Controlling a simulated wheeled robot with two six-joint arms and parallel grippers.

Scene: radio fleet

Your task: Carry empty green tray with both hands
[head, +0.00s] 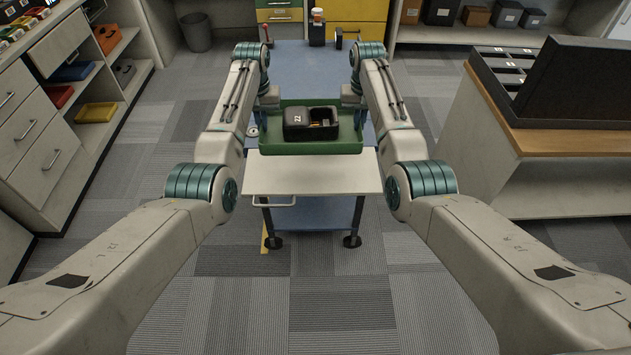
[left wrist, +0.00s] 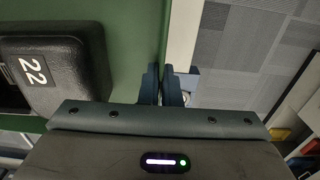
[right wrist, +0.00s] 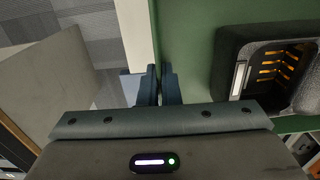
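The green tray (head: 312,148) is on or just above a cart in the head view; I cannot tell if it touches. It is not empty: a black case (head: 297,126) marked 22, with an open compartment showing orange parts, sits in it. My left gripper (head: 268,104) is at the tray's left side; in the left wrist view its fingers (left wrist: 161,88) close on the tray's rim. My right gripper (head: 353,102) is at the right side; in the right wrist view its fingers (right wrist: 162,88) also close on the rim. The case's lid shows in the left wrist view (left wrist: 65,65).
The cart has a pale top (head: 315,175) and a push handle (head: 272,200) at the near side. A blue surface (head: 315,60) lies behind the tray, with a dark jar (head: 317,32) on it. Shelves (head: 100,85) stand left, a wooden-edged counter (head: 530,140) right. Carpet in front is clear.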

